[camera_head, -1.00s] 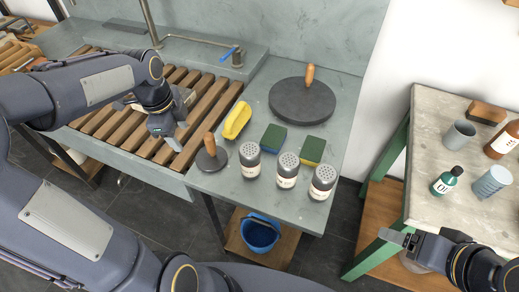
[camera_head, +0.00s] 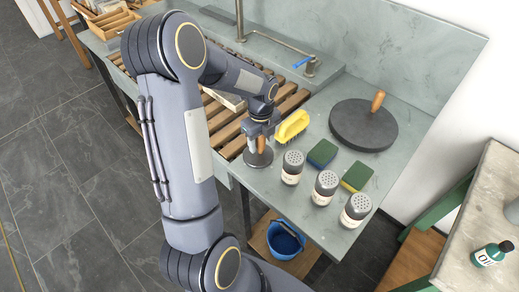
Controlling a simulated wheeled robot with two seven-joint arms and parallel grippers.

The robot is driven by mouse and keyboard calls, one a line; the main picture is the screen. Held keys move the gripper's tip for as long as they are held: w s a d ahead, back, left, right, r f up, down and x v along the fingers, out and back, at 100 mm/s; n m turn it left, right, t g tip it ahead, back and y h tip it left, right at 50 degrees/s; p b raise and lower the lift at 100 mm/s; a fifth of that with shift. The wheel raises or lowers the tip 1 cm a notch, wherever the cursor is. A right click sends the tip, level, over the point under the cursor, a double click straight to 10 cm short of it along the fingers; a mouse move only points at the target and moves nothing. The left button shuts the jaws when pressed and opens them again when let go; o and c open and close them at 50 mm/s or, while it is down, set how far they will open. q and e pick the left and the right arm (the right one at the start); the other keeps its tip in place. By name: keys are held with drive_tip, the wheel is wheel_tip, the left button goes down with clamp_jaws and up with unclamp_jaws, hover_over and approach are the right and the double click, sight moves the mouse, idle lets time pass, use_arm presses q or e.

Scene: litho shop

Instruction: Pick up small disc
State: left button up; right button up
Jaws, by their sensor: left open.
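The small disc (camera_head: 258,159) is a dark grey round plate with an upright wooden handle. It lies on the grey-green counter beside the slatted wooden rack. My left gripper (camera_head: 261,139) is open and points down at the handle, with its fingers around or just beside the handle's upper part; I cannot tell whether they touch it. The gripper hides the handle's top. The large dark disc (camera_head: 361,128), also with a wooden handle, lies farther back on the counter. My right gripper is out of view.
A yellow brush (camera_head: 293,126) lies close to the right of my left gripper. Several shakers, including a near one (camera_head: 292,168), stand right of the small disc, with two sponges (camera_head: 322,153) behind them. A blue bucket (camera_head: 285,240) sits on a low shelf. The rack (camera_head: 228,133) is left.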

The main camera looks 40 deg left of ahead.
use_arm(q)
drive_tip(key=shift+c, duration=0.4)
clamp_jaws()
drive_tip(key=shift+r, duration=0.1)
drive_tip(key=shift+r, duration=0.45)
wheel_tip(320, 180, up, 2)
drive_tip(key=s+d+r+b, duration=0.2)
drive_tip(key=s+r, duration=0.8)
drive_tip(key=s, duration=0.3)
drive_tip(key=shift+s+d, duration=0.25)
drive_tip(key=shift+s, duration=0.15)
